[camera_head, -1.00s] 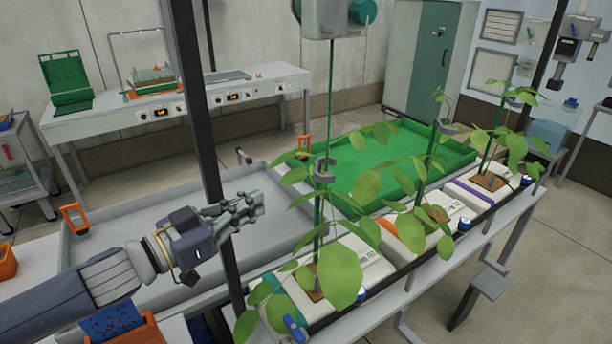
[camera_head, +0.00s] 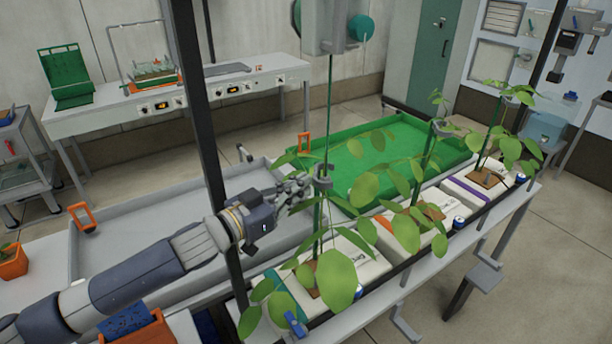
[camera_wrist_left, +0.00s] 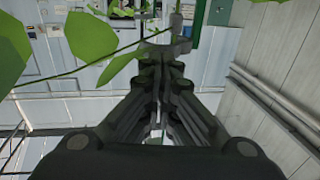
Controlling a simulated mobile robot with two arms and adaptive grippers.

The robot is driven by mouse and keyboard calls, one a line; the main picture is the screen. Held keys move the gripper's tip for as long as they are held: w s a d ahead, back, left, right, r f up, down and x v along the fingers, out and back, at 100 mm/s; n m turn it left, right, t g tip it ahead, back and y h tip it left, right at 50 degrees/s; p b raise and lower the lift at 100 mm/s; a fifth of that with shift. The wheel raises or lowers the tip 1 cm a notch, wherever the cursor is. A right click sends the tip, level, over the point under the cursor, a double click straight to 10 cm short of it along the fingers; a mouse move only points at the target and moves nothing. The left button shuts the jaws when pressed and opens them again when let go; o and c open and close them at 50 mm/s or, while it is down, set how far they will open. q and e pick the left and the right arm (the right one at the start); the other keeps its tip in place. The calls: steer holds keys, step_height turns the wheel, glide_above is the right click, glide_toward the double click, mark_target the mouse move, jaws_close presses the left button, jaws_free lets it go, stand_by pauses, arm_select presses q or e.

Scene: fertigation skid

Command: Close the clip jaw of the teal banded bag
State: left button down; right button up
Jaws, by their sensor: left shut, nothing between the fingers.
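The teal banded bag (camera_head: 372,262) lies at the near end of the bag row, with a leafy plant rising from it. Its grey clip (camera_head: 322,182) sits up on the plant's vertical line, and the head view does not clearly show whether its jaw is open. My left gripper (camera_head: 303,188) is shut and empty, its fingertips just left of the clip at about the same height. In the left wrist view the shut fingers (camera_wrist_left: 161,55) point at the grey clip (camera_wrist_left: 180,44), which shows just beyond the tips. I cannot tell whether they touch. My right gripper is not in view.
Bags with an orange band (camera_head: 384,224) and a purple band (camera_head: 467,195) follow along the row, with plants. A dark post (camera_head: 208,130) stands beside my left arm. A grey tray (camera_head: 130,226) and a green tray (camera_head: 345,165) lie behind. Leaves crowd the clip.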

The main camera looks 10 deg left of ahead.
mark_target(320, 181)
arm_select(q)
steer(key=shift+x, duration=1.05)
